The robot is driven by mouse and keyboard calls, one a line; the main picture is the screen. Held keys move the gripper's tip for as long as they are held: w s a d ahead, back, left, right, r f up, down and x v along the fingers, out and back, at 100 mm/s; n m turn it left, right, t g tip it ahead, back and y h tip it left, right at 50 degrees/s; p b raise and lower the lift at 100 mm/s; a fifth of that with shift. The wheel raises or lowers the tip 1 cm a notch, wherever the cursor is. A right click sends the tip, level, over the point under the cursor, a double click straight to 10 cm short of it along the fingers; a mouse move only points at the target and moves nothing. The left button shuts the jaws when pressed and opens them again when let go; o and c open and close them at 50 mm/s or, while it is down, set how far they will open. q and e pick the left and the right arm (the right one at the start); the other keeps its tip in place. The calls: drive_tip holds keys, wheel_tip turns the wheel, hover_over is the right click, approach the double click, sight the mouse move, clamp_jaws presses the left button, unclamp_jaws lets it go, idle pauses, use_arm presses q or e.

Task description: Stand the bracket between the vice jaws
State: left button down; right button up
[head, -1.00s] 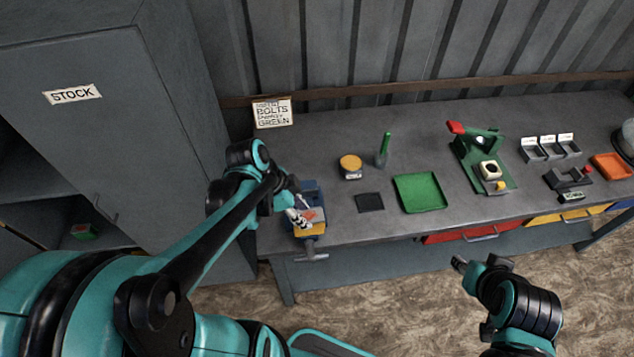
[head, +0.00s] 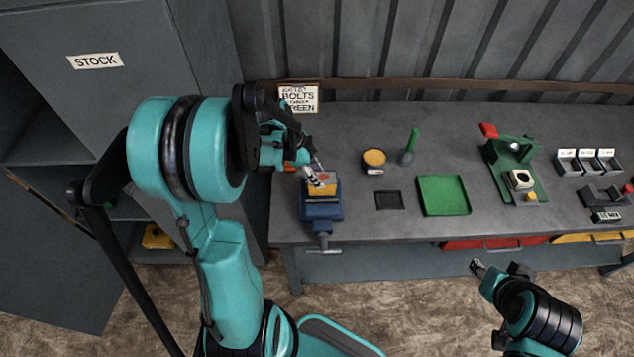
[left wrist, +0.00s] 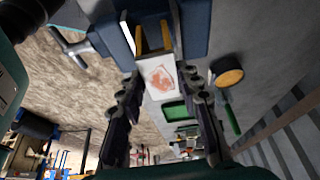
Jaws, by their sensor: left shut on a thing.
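The blue vice (head: 322,209) stands at the left front corner of the bench, its yellow-lined jaws facing up. In the left wrist view the vice (left wrist: 192,28) is at the top. A pale plate with a reddish patch, apparently the bracket (left wrist: 160,77), shows between the fingers of my left gripper (left wrist: 164,98), its far end at the yellow jaw linings. My left gripper (head: 316,175) is shut on it, over the vice. Whether the bracket is seated between the jaws is unclear. My right gripper (head: 477,267) is empty in front of the bench; its finger opening is too small to judge.
Behind and right of the vice are a round yellow-topped tin (head: 374,158), a green upright tool (head: 409,147), a dark pad (head: 389,200) and a green tray (head: 443,195). A green machine (head: 514,165) stands farther right. A grey stock cabinet (head: 95,95) is at left.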

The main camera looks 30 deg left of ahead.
use_arm(q)
wheel_tip(320, 180, down, 4)
drive_tip(key=shift+r+b, duration=0.25)
drive_tip(key=shift+b, duration=0.25)
drive_tip(key=shift+f, duration=0.15)
drive_tip(key=shift+f, duration=0.15)
drive_tip(key=c, duration=1)
unclamp_jaws()
drive_tip(key=shift+c, duration=0.2)
